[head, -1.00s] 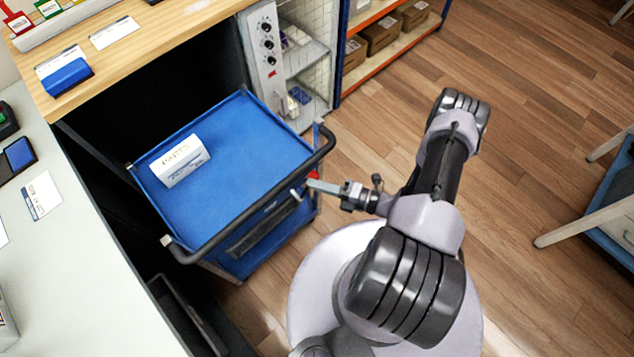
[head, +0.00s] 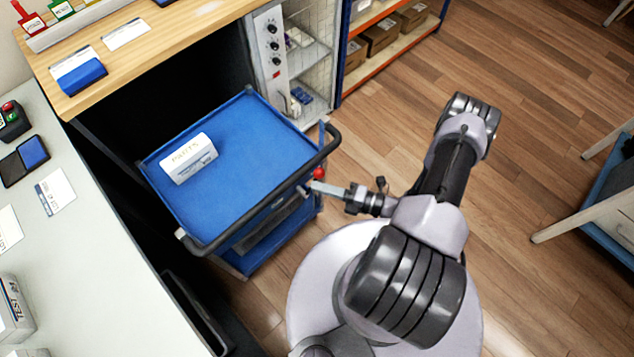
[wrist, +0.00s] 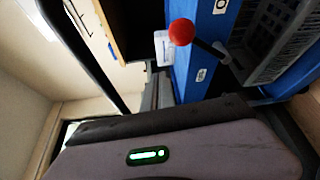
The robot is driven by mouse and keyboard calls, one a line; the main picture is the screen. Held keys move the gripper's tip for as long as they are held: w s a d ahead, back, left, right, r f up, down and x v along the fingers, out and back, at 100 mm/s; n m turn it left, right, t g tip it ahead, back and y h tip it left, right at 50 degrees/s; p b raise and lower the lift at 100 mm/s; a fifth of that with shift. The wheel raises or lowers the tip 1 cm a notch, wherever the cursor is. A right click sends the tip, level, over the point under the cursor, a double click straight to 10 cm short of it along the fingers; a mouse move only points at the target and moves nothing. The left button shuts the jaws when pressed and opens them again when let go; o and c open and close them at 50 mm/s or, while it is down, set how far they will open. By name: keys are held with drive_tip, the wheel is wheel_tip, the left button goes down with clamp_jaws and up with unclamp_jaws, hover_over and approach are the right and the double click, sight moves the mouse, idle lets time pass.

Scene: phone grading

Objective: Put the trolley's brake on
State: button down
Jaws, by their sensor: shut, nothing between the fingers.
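In the wrist view the red knob (wrist: 181,32) is on a dark rod that runs to a pivot on the trolley's blue side. My gripper (head: 317,186) is shut and empty, just below the knob in the head view. I cannot tell whether it touches the lever. The fingertips do not show clearly in the wrist view.
A white parts box (head: 188,158) sits on the trolley's top. The wooden bench (head: 150,50) and a pale counter (head: 90,270) lie to the left. A shelf rack (head: 400,35) stands behind. The wooden floor to the right is open, up to a table at the far right.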

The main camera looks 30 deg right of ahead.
drive_tip(key=s+d+f, duration=0.2)
drive_tip(key=s+d, duration=0.3)
drive_tip(key=s, duration=0.1)
drive_tip(key=shift+d+f+p, duration=0.15)
drive_tip(key=shift+f+p, duration=0.15)
drive_tip(key=shift+f, duration=0.1)
drive_tip(key=w+a+r+n+g+h, duration=0.1)
drive_tip(key=w+r+n+g+h, duration=0.15)
drive_tip(key=r+n+g, duration=0.65)
drive_tip(key=w+a+r+n+g+h, duration=0.1)
drive_tip(key=w+r+n+g, duration=0.25)
drive_tip(key=r+n, duration=1.1)
drive_tip(key=s+a+r+n+t+h, duration=0.2)
drive_tip(key=s+a+r+n, duration=0.1)
drive_tip(key=r+n, duration=0.2)
drive_tip(key=s+a+r+n+t+h, duration=0.2)
drive_tip(key=s+a+r+n, duration=0.1)
drive_tip(key=r, duration=0.6)
drive_tip(key=s+a+r+n+t+h, duration=0.2)
drive_tip(key=s+a+r+n+h, duration=0.1)
drive_tip(key=a+r+n, duration=0.2)
wheel_tip(320, 180, up, 3)
drive_tip(key=n, duration=0.3)
drive_tip(key=shift+a+f, duration=0.2)
